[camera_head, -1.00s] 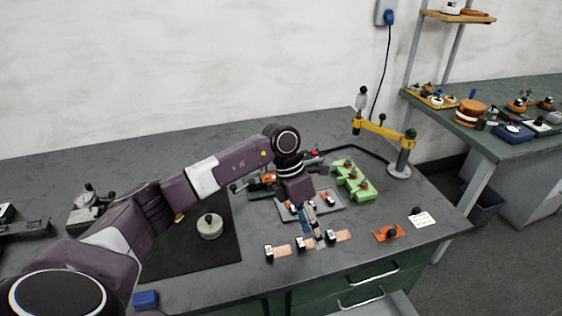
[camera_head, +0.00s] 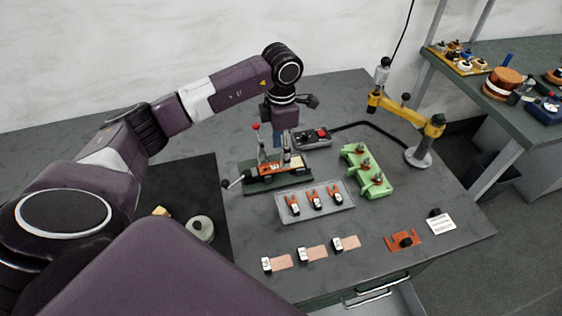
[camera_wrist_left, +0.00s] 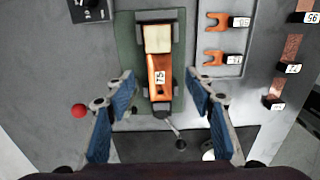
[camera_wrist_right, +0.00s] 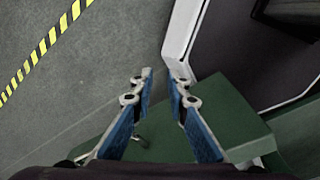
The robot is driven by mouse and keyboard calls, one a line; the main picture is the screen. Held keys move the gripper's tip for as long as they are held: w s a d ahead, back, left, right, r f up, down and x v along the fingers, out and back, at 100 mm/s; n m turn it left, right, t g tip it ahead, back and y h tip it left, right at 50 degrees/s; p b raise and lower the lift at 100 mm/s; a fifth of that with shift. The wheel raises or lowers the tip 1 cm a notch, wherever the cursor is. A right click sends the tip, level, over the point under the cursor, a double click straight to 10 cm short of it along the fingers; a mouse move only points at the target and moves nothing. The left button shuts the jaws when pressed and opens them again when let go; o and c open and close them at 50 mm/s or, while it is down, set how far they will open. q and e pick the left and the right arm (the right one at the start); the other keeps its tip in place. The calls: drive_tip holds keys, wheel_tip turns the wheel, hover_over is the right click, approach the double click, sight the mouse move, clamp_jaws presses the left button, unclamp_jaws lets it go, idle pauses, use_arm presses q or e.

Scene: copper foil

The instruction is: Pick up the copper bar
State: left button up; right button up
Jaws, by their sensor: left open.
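The fixture (camera_head: 262,187) stands behind the grey tray in the head view, with the bar (camera_head: 270,171) partly hidden by my gripper. My left gripper (camera_wrist_left: 161,88) is open, its blue fingers on either side of the bar, apart from it. In the head view, the left gripper (camera_head: 278,150) is over the fixture. My right gripper (camera_wrist_right: 164,78) is open and empty above the floor, away from the bench.
A grey tray (camera_head: 336,211) holds three orange forked pieces. Three tagged copper strips (camera_head: 314,252) lie in front. A green block (camera_head: 367,174), a yellow-armed stand (camera_head: 420,155) and a red-buttoned box (camera_head: 313,138) are nearby. A lever with a red ball (camera_wrist_left: 79,110) stands beside the fixture.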

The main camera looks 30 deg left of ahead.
use_arm(q)
wheel_tip(320, 180, down, 4)
drive_tip(key=shift+f+p, duration=0.1)
drive_tip(key=shift+p, duration=0.7)
drive_tip(key=shift+a, duration=0.1)
drive_tip(key=c, duration=0.9)
clamp_jaws()
use_arm(e)
drive_tip(key=shift+w+a+r, duration=0.25)
drive_tip(key=shift+w+r, duration=0.2)
drive_tip(key=shift+r, duration=0.1)
drive_tip(key=shift+w+a+r, duration=0.2)
drive_tip(key=shift+w+r, duration=0.25)
drive_tip(key=shift+r, duration=0.1)
